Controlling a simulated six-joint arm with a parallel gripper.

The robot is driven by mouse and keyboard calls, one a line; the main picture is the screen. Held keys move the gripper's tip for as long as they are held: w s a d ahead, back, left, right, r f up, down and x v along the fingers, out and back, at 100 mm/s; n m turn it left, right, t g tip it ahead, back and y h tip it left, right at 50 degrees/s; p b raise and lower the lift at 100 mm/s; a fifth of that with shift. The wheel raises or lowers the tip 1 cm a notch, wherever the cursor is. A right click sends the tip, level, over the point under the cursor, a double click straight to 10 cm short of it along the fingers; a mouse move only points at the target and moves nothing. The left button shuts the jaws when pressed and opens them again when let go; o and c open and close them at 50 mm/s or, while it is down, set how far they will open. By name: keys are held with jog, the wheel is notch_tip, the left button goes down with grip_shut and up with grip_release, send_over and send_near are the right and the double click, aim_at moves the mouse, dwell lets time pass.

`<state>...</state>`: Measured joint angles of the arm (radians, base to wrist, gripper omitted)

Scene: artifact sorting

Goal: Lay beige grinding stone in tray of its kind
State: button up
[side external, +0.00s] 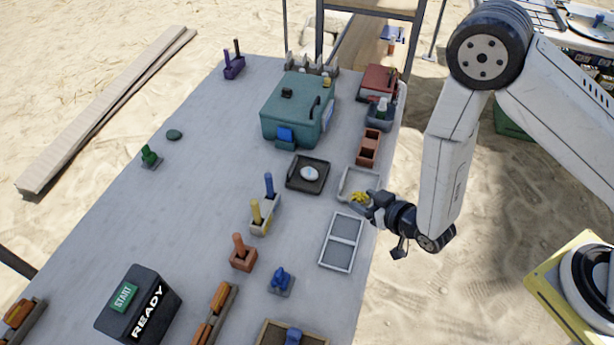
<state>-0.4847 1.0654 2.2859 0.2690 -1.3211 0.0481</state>
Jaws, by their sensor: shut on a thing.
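My gripper (362,203) is low at the right edge of the grey table, over the near rim of a light grey open tray (343,191). It is shut on a small yellowish thing (358,197), partly covered by the fingers. Its shape is too small to tell, so I cannot say for sure that it is the beige grinding stone. I cannot tell whether it touches the tray. A dark square tray (295,184) to the left holds a pale oval stone (309,173). A divided light grey tray (343,241) lies nearer, with both compartments empty.
A teal case (290,108) stands behind the dark tray. A reddish-brown divided box (368,148) is beyond the light grey tray. Yellow (256,212) and orange (238,246) upright pieces and a blue piece (281,280) stand nearer. The table's left middle is mostly clear.

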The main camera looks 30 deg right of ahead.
jog(key=s+d+r, duration=0.3)
jog(key=s+d, duration=0.2)
jog(key=d, duration=0.4)
jog(key=shift+d+r, duration=0.2)
jog(key=shift+d, duration=0.05)
jog(key=shift+w, duration=0.1)
jog(key=x, duration=0.5)
jog(key=f+x, duration=0.1)
jog(key=x, duration=0.4)
jog(key=d+x, duration=0.1)
jog(key=x, duration=0.3)
jog(key=shift+f, duration=0.6)
jog(key=shift+w+f, duration=0.45)
jog(key=shift+f, duration=0.1)
jog(key=shift+w+f, duration=0.1)
jog(key=shift+w+a+f, duration=0.1)
jog(key=shift+w+f, duration=0.05)
jog(key=shift+f, duration=1.6)
